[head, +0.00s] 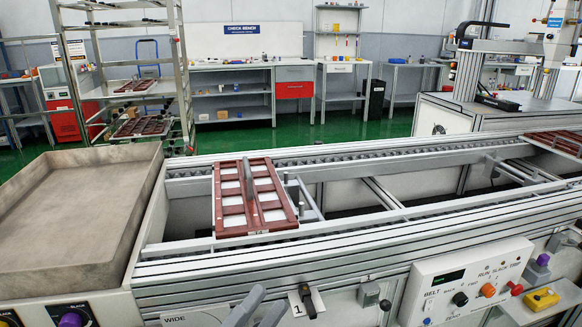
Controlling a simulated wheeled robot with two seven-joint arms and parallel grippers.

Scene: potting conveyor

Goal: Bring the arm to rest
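My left gripper (270,297) shows only as two grey fingertips at the bottom edge of the head view. The fingers stand apart, with nothing visible between them. They are in front of the conveyor (400,222), near its front panel, left of the label 1. The rest of the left arm is out of the picture. My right gripper is not in view.
A dark red frame tray (223,215) with pale cells sits across the conveyor rails. A second red tray (560,140) is at the far right. A large empty bin (70,215) stands left. A control panel (465,285) is at the front right.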

